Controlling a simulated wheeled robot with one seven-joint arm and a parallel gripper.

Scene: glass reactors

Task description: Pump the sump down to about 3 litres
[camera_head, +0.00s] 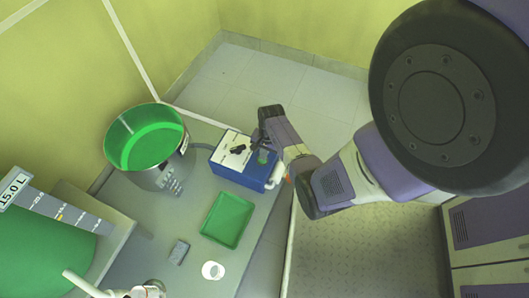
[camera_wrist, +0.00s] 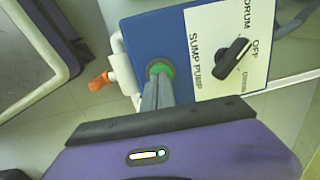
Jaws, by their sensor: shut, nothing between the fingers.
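The blue pump box (camera_head: 240,172) stands at the table's far right edge. Its white panel (camera_wrist: 200,30) is marked SUMP PUMP, DRUM, OFF and a third small label. The black selector knob (camera_wrist: 232,58) sits slanted on this panel, one end appearing to point towards OFF. A round green button (camera_wrist: 160,68) is beside the panel; it also shows in the head view (camera_head: 263,157). My gripper (camera_wrist: 157,88) is shut and empty, its tips at the green button; contact cannot be told. A green-filled tank (camera_head: 45,245) at lower left carries a scale and a 15.0 L readout (camera_head: 13,189).
A green tray (camera_head: 228,220), a small grey block (camera_head: 179,252) and a white round piece (camera_head: 213,270) lie in front. An orange-tipped fitting (camera_wrist: 98,82) is on the box's side.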

